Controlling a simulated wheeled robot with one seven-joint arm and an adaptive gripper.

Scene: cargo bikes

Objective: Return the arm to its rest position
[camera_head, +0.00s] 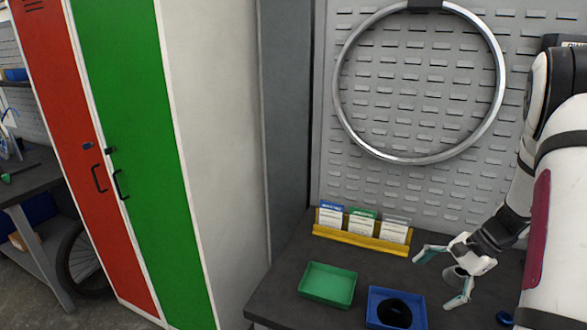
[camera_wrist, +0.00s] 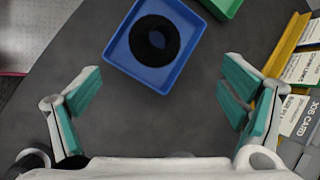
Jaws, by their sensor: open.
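My gripper (camera_head: 440,279) is at the right of the head view, at the end of my white arm, above the dark bench. Its teal-padded fingers are spread wide with nothing between them. In the wrist view my gripper (camera_wrist: 160,100) shows its two fingers far apart over bare bench. A blue tray (camera_head: 374,318) sits on the bench to the left of and in front of my gripper.
A green tray (camera_head: 328,285) sits left of the blue one. A yellow rack (camera_head: 362,240) with job cards stands behind them against the grey perforated panel (camera_head: 420,110), where a metal rim (camera_head: 343,110) hangs. Red and green lockers (camera_head: 130,130) stand at left.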

